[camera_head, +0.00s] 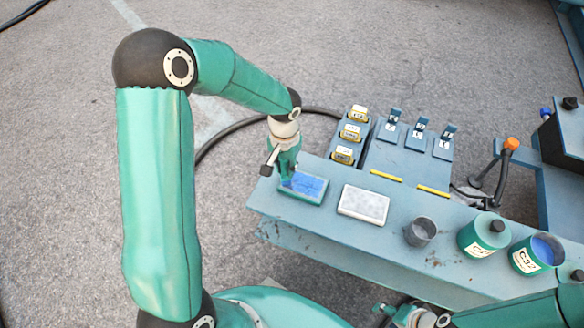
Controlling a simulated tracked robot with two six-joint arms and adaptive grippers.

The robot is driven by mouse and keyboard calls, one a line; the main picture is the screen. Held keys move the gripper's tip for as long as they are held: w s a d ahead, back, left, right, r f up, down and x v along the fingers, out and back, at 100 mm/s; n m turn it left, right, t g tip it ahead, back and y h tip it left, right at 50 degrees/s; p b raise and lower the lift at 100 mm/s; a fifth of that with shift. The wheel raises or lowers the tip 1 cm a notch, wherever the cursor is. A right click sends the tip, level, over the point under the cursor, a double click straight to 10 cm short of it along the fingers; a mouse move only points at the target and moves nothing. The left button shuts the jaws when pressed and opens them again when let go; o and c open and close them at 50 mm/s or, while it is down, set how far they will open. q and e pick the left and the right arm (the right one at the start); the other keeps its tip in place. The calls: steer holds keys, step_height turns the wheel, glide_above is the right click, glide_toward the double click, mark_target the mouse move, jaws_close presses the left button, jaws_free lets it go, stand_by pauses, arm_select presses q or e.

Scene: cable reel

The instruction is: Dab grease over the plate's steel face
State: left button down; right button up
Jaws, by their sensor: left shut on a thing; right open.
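A flat green-edged plate (313,190) lies at the left end of the blue-grey bench, and blue covers much of its face. My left gripper (287,172) is over the plate's left side, pointing down and shut on a small tool (287,184). The tool is mostly hidden by the fingers; its low end seems to be at the plate, but I cannot tell whether it touches. An open green tin (540,252) with blue grease inside stands at the bench's right. My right gripper (384,311) is open, low at the picture's bottom edge and partly cut off.
A pale speckled slab (364,203) lies right of the plate. A dark grey cup (420,232) and a closed green tin (484,236) stand further right. Behind are yellow-topped blocks (350,132), tilted labelled tags (419,130) and an orange-knobbed lever (511,144). A black cable (232,131) runs behind.

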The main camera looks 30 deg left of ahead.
arm_select(q)
steer(key=r, duration=0.1)
steer(key=a+r+p, duration=0.1)
steer(key=shift+s+r+p, duration=0.15)
steer(key=shift+r+p, duration=0.15)
steer(key=shift+r, duration=0.05)
steer(key=shift+d+r+p, duration=0.1)
steer(key=shift+r+p, duration=1.75)
steer(key=shift+r, duration=0.85)
